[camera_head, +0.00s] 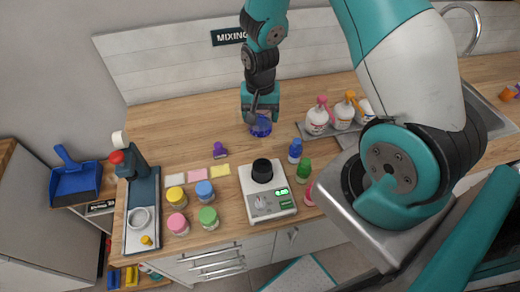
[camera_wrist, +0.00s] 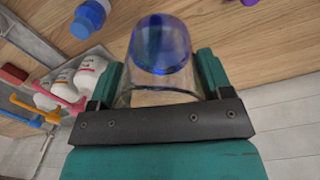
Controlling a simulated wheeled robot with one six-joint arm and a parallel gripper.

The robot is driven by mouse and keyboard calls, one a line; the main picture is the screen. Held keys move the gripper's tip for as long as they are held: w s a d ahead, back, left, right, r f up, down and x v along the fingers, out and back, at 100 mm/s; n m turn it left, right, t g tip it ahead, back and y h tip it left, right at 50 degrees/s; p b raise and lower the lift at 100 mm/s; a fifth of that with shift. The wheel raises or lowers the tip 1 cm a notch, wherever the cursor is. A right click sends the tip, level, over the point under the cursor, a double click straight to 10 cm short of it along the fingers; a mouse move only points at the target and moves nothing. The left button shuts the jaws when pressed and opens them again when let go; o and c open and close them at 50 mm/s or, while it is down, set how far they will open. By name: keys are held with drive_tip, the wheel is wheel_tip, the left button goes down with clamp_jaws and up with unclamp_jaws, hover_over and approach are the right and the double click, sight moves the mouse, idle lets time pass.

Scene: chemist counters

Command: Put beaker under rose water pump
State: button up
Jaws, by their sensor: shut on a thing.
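My gripper (camera_head: 261,103) is shut on a glass beaker (camera_head: 261,126) with blue in it. In the wrist view the beaker (camera_wrist: 162,48) stands between the two jaws (camera_wrist: 162,85). In the head view it is over the wooden counter at the back; I cannot tell whether it touches the wood. Pump bottles stand on a grey tray (camera_head: 302,131) to its right: one with a pink pump (camera_head: 317,118), one with an orange pump (camera_head: 344,112), and another partly hidden by my arm. Their labels are too small to read, so I cannot tell which is rose water.
A blue bottle (camera_head: 295,151) and a green bottle (camera_head: 304,170) stand in front of the tray. The counter left of the beaker is clear.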

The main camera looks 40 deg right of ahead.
wheel_tip(320, 180, down, 13)
drive_tip(key=b, duration=0.8)
drive_tip(key=shift+r+b, duration=0.1)
drive_tip(key=shift+b, duration=0.2)
drive_tip(key=o, duration=1)
drive_tip(key=shift+r, duration=0.1)
